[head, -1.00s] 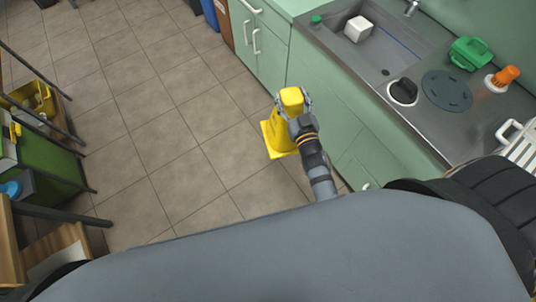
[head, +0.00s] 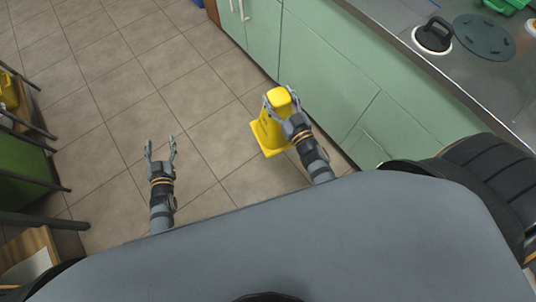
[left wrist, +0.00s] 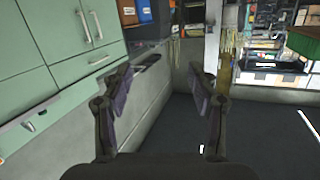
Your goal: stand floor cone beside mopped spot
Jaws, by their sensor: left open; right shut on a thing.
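The yellow floor cone (head: 268,132) is in the head view, near the green cabinets, with its square base low over or on the tiles; I cannot tell which. My right gripper (head: 284,106) is shut on its upper part and covers some of it. My left gripper (head: 160,146) is open and empty over the floor, left of the cone and apart from it. In the left wrist view the left gripper's fingers (left wrist: 160,92) are spread with nothing between them. I cannot make out a mopped spot on the tiles.
Green cabinets (head: 335,75) with a metal counter (head: 400,25) run along the right. A shelf rack with a green panel (head: 22,178) stands at the left edge. The tiled floor (head: 120,75) between them is clear.

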